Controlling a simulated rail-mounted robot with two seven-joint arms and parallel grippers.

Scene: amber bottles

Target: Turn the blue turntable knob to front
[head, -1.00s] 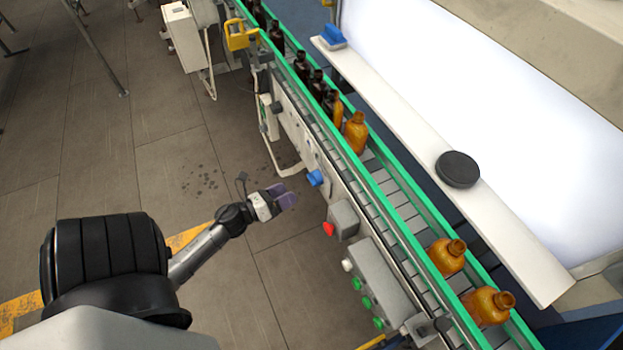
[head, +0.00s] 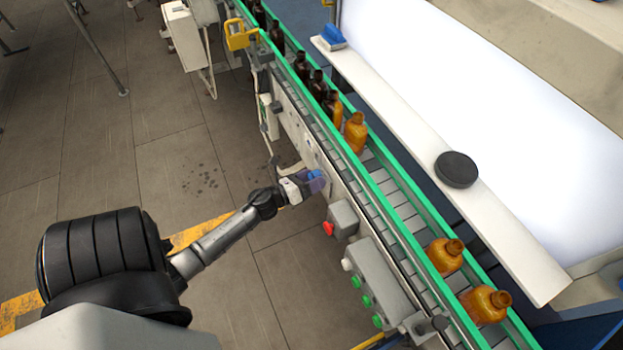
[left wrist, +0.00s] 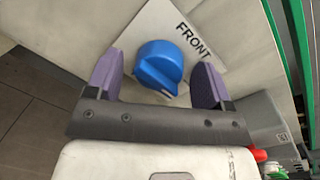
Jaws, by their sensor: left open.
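The blue knob (left wrist: 158,68) sits on a pale plate (left wrist: 150,28) marked FRONT on the side of the conveyor. In the left wrist view the FRONT label is to the upper right of the knob, and a light mark on the knob points to the lower right. My left gripper (left wrist: 157,80) is open, with one purple finger on each side of the knob and visible gaps between. In the head view my left gripper (head: 318,180) is at the knob and largely covers it. My right gripper is in neither view.
A grey box with a red button (head: 328,228) is just right of the knob. A panel with several green buttons (head: 367,302) is further along. The conveyor (head: 400,205) carries several amber bottles (head: 355,132) between green rails.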

